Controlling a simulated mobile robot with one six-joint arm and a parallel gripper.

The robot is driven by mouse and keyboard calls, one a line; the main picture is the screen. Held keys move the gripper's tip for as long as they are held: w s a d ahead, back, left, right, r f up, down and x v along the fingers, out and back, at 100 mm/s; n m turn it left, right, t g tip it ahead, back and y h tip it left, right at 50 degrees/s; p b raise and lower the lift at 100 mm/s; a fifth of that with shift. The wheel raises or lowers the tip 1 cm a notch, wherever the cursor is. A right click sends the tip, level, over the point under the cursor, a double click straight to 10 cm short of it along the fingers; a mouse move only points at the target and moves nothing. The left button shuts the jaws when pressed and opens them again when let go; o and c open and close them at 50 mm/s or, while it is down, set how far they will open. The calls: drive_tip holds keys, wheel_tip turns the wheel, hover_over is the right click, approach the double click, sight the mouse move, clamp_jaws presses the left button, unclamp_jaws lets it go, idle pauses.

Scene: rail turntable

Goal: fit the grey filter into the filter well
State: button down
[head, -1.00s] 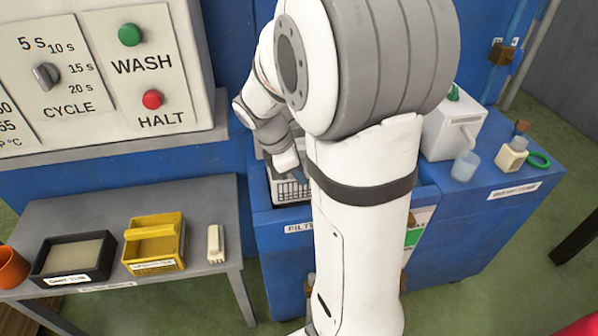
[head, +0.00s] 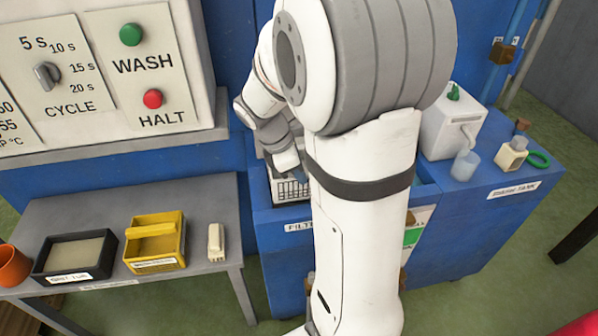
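The blue cabinet's recess, beside a partly hidden label beginning "FILT" (head: 299,227), is the likely filter well. A basket-like piece with a dark grid side (head: 291,189) shows in it, left of my arm. I cannot tell whether this is the grey filter. My large white forearm hides the right part of the recess.
A grey side table on the left holds a black tray (head: 107,255), a yellow bin (head: 180,256), a white brush-like block (head: 216,242) and an orange cup (head: 13,266). On the blue cabinet's right stand a white canister (head: 440,135), a clear cup (head: 465,166) and a small bottle (head: 511,155).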

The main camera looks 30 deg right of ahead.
sight(299, 199)
drive_tip(key=shift+f+b, duration=2.4)
drive_tip(key=shift+f, duration=1.4)
drive_tip(key=c, duration=1.5)
unclamp_jaws()
drive_tip(key=shift+c, duration=0.2)
drive_tip(key=shift+p+v, duration=0.8)
drive_tip(key=shift+v, duration=3.15)
drive_tip(key=s+a+r+m+t+y+p, duration=0.3)
drive_tip(key=s+a+r+m+p, duration=0.5)
drive_tip(key=s+r+m, duration=0.4)
drive_tip(key=s+m+y+p, duration=0.1)
drive_tip(key=m, duration=0.1)
drive_tip(key=shift+a+m+t, duration=0.2)
drive_tip(key=shift+m+t, duration=0.1)
drive_tip(key=shift+t, duration=0.1)
